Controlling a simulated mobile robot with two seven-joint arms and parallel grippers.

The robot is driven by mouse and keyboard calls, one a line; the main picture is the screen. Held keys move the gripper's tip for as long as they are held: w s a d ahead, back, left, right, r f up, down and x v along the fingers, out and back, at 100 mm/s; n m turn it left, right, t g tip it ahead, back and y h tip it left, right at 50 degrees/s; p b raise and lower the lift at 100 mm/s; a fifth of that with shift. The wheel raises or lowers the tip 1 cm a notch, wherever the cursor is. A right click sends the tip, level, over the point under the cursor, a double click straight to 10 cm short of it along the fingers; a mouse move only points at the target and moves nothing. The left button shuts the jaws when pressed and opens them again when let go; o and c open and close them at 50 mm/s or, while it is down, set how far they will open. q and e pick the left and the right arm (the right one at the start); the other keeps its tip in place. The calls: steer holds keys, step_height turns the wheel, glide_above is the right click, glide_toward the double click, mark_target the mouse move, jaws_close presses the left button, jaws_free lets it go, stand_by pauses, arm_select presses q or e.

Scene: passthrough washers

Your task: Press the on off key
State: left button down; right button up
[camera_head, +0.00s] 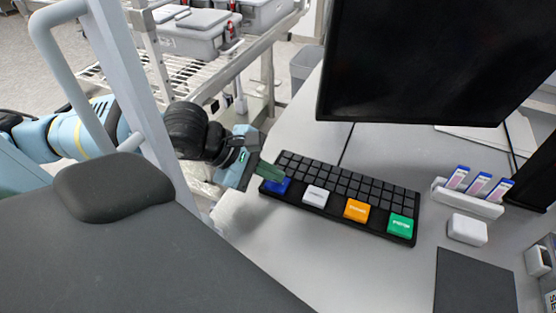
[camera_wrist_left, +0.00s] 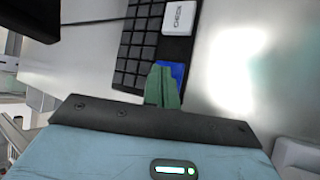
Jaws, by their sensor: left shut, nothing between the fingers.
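A black keyboard (camera_head: 345,185) lies on the light grey desk, with a row of large coloured keys along its near edge. From the left these are a blue key (camera_head: 276,187), a white key (camera_head: 315,196), an orange key (camera_head: 356,210) and a green key (camera_head: 401,224). My right gripper is not in view.
A large black monitor (camera_head: 430,60) stands behind the keyboard. A white holder (camera_head: 468,199) with several small labelled items and a white mouse-like block (camera_head: 467,229) are to the right. A dark pad (camera_head: 474,282) lies in front. A metal rack (camera_head: 190,60) stands at the left.

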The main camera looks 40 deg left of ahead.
mark_target(272, 182)
arm_select(q)
steer(key=shift+f, duration=0.2)
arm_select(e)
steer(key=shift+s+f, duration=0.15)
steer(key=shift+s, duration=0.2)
arm_select(q)
steer(key=shift+r, duration=0.9)
steer(key=shift+p, duration=0.3)
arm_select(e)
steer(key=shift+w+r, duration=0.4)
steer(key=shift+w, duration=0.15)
